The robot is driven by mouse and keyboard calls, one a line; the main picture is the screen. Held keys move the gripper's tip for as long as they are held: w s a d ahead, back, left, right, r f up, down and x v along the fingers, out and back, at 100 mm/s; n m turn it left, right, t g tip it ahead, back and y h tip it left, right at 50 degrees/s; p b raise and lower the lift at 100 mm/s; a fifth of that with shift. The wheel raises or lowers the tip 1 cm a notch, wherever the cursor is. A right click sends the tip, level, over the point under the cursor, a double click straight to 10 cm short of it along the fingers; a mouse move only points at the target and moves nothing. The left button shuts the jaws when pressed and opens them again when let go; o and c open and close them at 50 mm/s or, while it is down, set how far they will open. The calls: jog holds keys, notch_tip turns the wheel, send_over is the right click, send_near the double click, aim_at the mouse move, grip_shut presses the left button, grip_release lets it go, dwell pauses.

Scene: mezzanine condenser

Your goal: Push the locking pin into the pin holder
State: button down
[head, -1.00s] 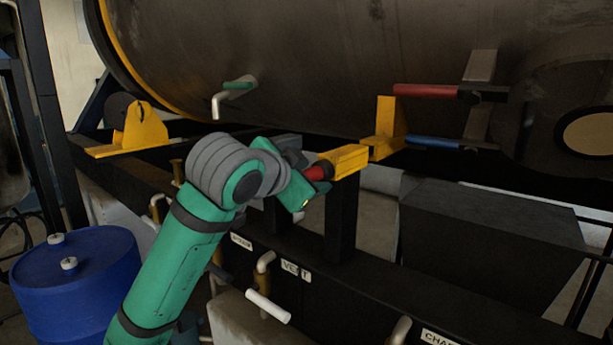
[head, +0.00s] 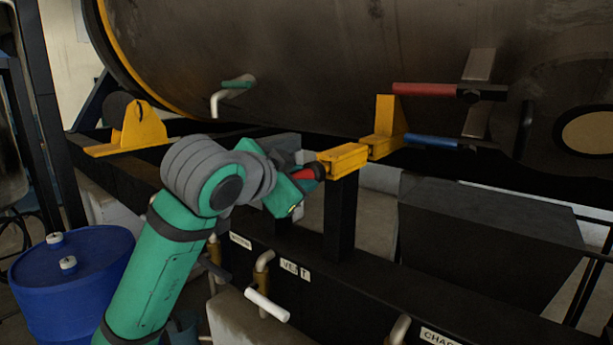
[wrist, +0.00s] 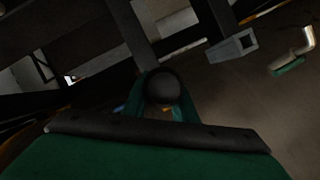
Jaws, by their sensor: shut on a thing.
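The locking pin (head: 308,174) shows in the head view as a short red piece with a dark end, held between the green fingers of my gripper (head: 301,184). In the wrist view a dark round knob (wrist: 162,86), apparently part of the pin, sits between the fingers of my gripper (wrist: 160,104). A yellow block (head: 347,160), apparently the pin holder, stands on a black post just right of the pin. The pin's dark end is close to the block's left end; I cannot tell whether they touch. The rest of the pin is hidden by the gripper.
A yellow bracket (head: 388,125) stands right of the block, near red (head: 425,90) and blue (head: 432,141) handles. The large dark tank (head: 300,60) hangs above. A black frame beam with valve handles runs below. A blue drum (head: 75,285) stands at lower left.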

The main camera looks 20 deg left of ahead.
jog(key=s+a, duration=0.4)
jog(key=s, duration=0.8)
jog(key=s+a, duration=0.5)
jog(key=s, duration=0.8)
jog(key=shift+s+a, duration=0.15)
jog(key=shift+s, duration=0.1)
dwell(1.2)
